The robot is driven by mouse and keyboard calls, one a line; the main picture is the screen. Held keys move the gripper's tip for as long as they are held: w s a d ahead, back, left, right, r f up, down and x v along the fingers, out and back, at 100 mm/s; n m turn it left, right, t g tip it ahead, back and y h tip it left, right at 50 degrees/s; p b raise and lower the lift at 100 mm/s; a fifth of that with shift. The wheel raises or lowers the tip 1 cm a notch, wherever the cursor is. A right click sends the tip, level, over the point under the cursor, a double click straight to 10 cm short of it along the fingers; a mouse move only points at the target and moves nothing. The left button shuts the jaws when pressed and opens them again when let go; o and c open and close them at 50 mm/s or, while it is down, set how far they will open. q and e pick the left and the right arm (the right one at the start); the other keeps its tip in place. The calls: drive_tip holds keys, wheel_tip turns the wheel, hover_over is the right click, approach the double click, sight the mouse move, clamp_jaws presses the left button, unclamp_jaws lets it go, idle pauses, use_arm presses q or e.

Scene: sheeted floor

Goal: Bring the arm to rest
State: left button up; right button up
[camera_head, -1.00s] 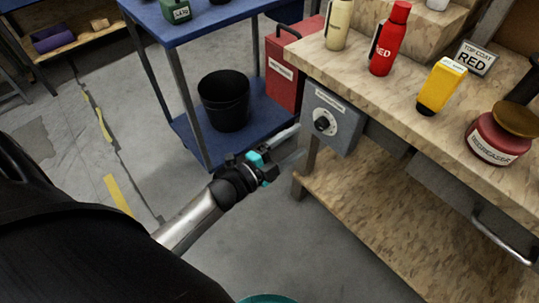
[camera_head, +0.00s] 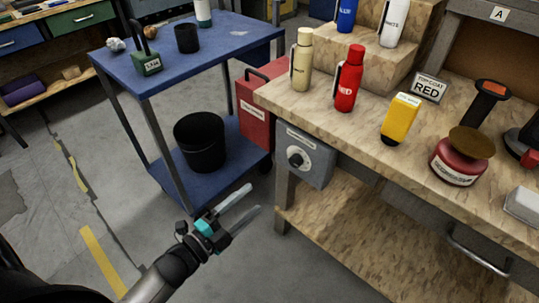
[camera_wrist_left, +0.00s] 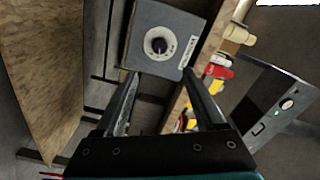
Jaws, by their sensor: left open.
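My left gripper (camera_head: 247,205) is open and empty. It hangs over the grey floor, left of the workbench and in front of the blue cart. In the left wrist view, its two fingers (camera_wrist_left: 160,92) stand apart with nothing between them. A grey box with a dark dial (camera_head: 304,157) is fixed under the bench's left end. It also shows beyond the fingertips in the left wrist view (camera_wrist_left: 165,38), apart from them. My right gripper is not in view.
The wooden workbench (camera_head: 290,98) carries a red bottle (camera_head: 348,82), a cream bottle (camera_head: 301,62), a yellow container (camera_head: 400,118) and a degreaser jar (camera_head: 458,160). A blue cart (camera_head: 215,48) holds a black bin (camera_head: 200,143) on its lower shelf. A red case (camera_head: 256,110) stands beside it. Floor at left is open.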

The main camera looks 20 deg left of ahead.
use_arm(q)
drive_tip(key=s+a+f+n+g+y+p, duration=0.2)
drive_tip(key=s+f+n+g, duration=0.3)
drive_tip(key=f, duration=0.8)
drive_tip(key=s+a+f+n+g+y+p, duration=0.1)
drive_tip(key=s+f+n+g+y, duration=0.3)
drive_tip(key=f, duration=0.9)
drive_tip(key=s+n+g, duration=0.1)
drive_tip(key=s+n, duration=0.2)
drive_tip(key=s, duration=0.2)
drive_tip(key=shift+a+p, duration=0.35)
drive_tip(key=shift+p, duration=0.05)
drive_tip(key=s+f+n+g, duration=0.1)
drive_tip(key=s, duration=0.3)
drive_tip(key=s+f+n+g, duration=0.1)
drive_tip(key=s+f+g, duration=0.1)
drive_tip(key=s, duration=0.2)
drive_tip(key=s+f+n+g+p, duration=0.1)
drive_tip(key=s+f, duration=0.1)
drive_tip(key=s, duration=0.2)
drive_tip(key=shift+d+g+y, duration=0.15)
drive_tip(key=shift+g+y, duration=0.25)
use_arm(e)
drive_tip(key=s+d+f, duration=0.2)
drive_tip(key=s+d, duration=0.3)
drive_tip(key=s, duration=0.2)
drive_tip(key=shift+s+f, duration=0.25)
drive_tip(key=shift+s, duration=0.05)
